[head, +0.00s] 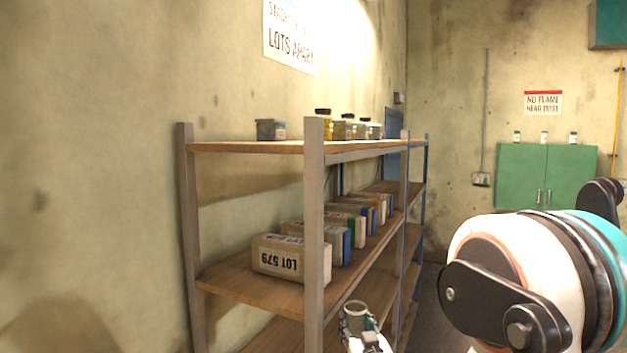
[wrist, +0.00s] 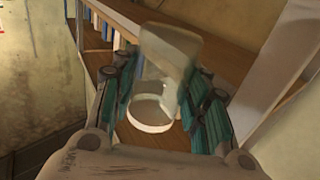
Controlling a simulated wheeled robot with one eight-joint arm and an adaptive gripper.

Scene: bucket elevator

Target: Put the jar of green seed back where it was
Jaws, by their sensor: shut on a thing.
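My gripper (wrist: 163,100) is shut on a clear jar (wrist: 168,62) in the wrist view, with teal pads pressed on both its sides. The jar has a pale ring at its near end and looks see-through; I cannot make out green seed in it. In the head view my gripper (head: 362,338) is low, in front of the shelf unit, with the jar (head: 356,309) standing up from it, below the top board. Several jars stand on the top board (head: 245,147), among them a dark-lidded jar with yellow contents (head: 323,128) and a grey container (head: 270,130).
The shelf unit's front post (head: 314,230) rises close to my gripper. A green cabinet (head: 547,175) with small bottles on top stands at the back wall.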

